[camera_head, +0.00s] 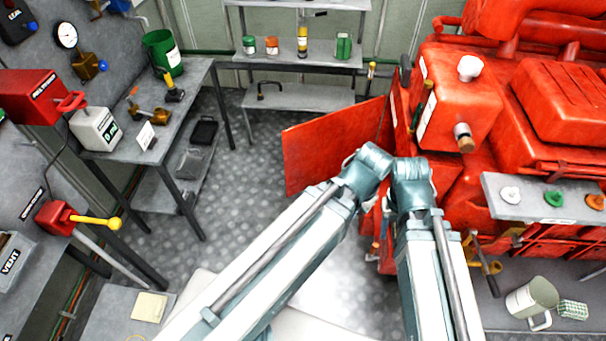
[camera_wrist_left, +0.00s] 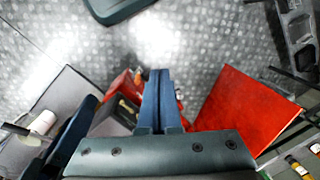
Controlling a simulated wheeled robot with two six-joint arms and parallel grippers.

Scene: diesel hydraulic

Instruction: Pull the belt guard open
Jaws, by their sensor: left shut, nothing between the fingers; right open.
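The belt guard, a flat red panel (camera_head: 325,148), stands swung out from the left side of the red engine (camera_head: 465,95) in the head view. It also shows as a red panel in the left wrist view (camera_wrist_left: 248,108). My left gripper (camera_wrist_left: 157,80) is shut and empty, with its fingers beside the panel and apart from it in that picture. In the head view its fingers are hidden by my left wrist. My right gripper (camera_head: 408,190) is open by the engine's side, right of the panel. Its fingers are mostly hidden by the wrist, and contact cannot be told.
A grey workbench (camera_head: 190,108) stands at left with a green bucket (camera_head: 162,52) and a white can. Shelves (camera_head: 300,97) stand at the back. The metal floor left of the panel is clear.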

